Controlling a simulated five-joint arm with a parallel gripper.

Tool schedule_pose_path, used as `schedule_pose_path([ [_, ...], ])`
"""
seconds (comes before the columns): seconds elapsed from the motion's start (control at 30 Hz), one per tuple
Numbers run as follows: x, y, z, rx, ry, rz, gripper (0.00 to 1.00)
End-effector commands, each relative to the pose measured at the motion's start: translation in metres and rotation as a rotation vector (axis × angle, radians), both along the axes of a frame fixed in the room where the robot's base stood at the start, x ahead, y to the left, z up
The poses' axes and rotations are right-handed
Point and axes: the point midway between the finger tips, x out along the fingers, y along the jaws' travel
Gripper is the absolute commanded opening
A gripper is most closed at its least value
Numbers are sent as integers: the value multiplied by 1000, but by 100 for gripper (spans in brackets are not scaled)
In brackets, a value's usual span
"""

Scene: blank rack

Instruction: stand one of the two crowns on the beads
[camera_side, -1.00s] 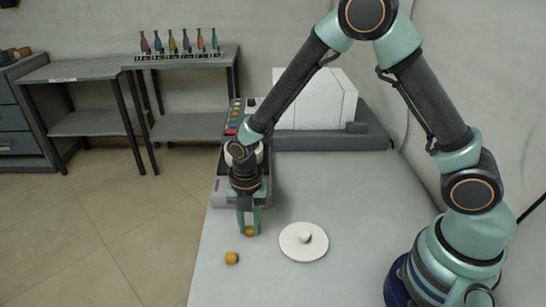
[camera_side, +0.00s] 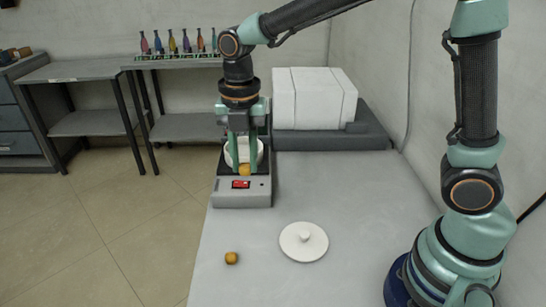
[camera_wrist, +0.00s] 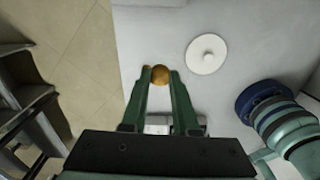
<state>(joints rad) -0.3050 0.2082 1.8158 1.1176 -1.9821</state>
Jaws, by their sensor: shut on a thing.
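One small golden-brown crown (camera_side: 244,170) is held between the fingertips of my gripper (camera_side: 244,168), which points down. It also shows between the fingers in the wrist view (camera_wrist: 160,75). In the side view it appears in front of or above the white bowl (camera_side: 260,153); I cannot tell how high it hangs. The bowl stands on a grey device and is partly hidden by my fingers. No beads can be made out; the inside of the bowl is hidden. The other crown (camera_side: 231,258) sits on the table at the front left, apart from my gripper.
The grey device (camera_side: 256,196) has a red display on its front. A white round lid (camera_side: 316,246) with a knob lies on the table (camera_side: 350,200). A white blocky unit (camera_side: 314,98) stands behind. The table's middle is clear.

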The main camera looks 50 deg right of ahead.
Motion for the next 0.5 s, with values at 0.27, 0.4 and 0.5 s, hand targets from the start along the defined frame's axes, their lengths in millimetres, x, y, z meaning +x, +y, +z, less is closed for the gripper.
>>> schedule_pose_path([
  [0.27,15,-4,24,0,-1,2,0],
  [0.4,42,-13,36,0,-1,7,0],
  [0.5,64,-22,45,0,-1,14,0],
])
